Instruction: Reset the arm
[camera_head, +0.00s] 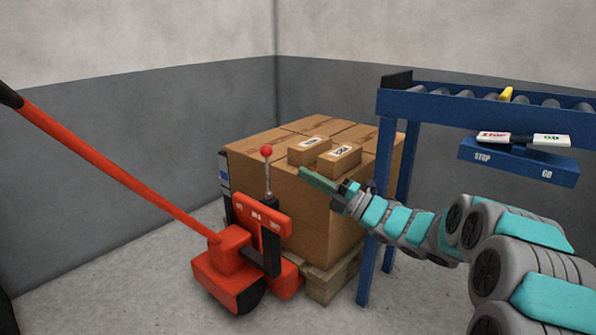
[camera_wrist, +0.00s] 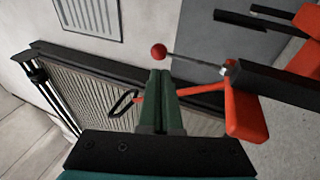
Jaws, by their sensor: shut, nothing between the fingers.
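My gripper (camera_head: 318,183) is at the end of my grey and teal arm, which reaches in from the right in the head view. Its green fingers are together and empty. They appear in front of the stacked cardboard boxes (camera_head: 335,230); I cannot tell whether they touch them. In the wrist view my gripper (camera_wrist: 160,72) is shut, with its two green fingers side by side. A lever with a red ball knob (camera_wrist: 158,51) shows just beyond the fingertips. The same red knob (camera_head: 267,151) stands on the pallet jack in the head view.
A red pallet jack (camera_head: 225,265) with a long handle stands left of the boxes, which sit on a wooden pallet (camera_head: 330,283). A blue roller conveyor frame (camera_head: 440,107) with a STOP/GO panel (camera_head: 518,163) stands at right.

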